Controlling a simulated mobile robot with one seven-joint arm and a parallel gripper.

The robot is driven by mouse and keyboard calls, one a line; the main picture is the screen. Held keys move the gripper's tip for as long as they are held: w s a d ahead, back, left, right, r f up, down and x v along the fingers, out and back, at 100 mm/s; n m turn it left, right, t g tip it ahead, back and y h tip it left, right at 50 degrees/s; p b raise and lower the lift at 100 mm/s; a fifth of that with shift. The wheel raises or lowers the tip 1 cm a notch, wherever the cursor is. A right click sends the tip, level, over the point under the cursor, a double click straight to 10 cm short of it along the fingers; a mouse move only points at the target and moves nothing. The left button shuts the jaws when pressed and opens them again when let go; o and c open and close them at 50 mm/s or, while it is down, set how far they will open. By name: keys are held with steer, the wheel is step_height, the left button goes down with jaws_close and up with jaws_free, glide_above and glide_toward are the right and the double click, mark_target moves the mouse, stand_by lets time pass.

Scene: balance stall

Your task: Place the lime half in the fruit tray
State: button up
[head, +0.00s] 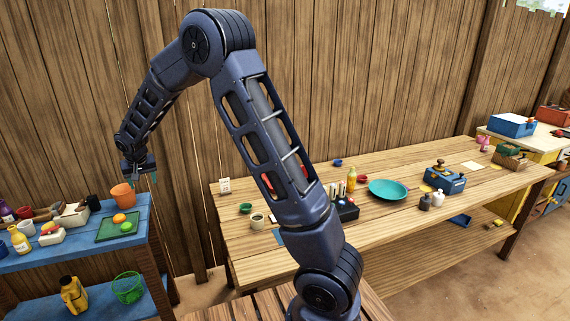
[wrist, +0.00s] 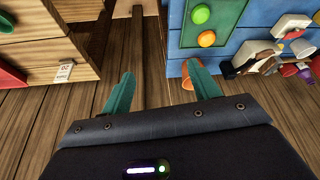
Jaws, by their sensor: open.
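A flat green tray (head: 104,231), which looks like the fruit tray, lies on the blue table at the left. A bright green round piece (head: 127,227), which looks like the lime half, rests on it next to an orange round piece (head: 119,218). In the wrist view the green piece (wrist: 201,14) and the orange piece (wrist: 207,38) show near the top, right of centre. My gripper (head: 141,178) is up in the air near the wall, above and to the right of the tray. Its teal fingers (wrist: 162,72) are apart with nothing between them.
An orange cup (head: 122,194) stands at the back of the blue table (head: 60,257), with bottles and other items to its left. A long wooden table (head: 400,218) with a teal plate (head: 388,189) stands to the right. A gap separates the tables.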

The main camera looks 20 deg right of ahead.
steer(key=s+d+r+m, duration=0.1)
steer(key=s+d+r, duration=0.35)
steer(key=d, duration=0.45)
steer(key=s+d+r, duration=0.3)
steer(key=d+r, duration=0.3)
steer(key=d, duration=0.4)
steer(key=s+d+r+m, duration=0.1)
steer(key=s+d+r, duration=0.35)
steer(key=d, duration=0.45)
steer(key=s+d, duration=0.7)
steer(key=s, duration=0.5)
steer(key=s+d+r+h, duration=0.1)
steer(key=s+d, duration=0.7)
steer(key=s, duration=0.4)
steer(key=shift+s+d, duration=0.2)
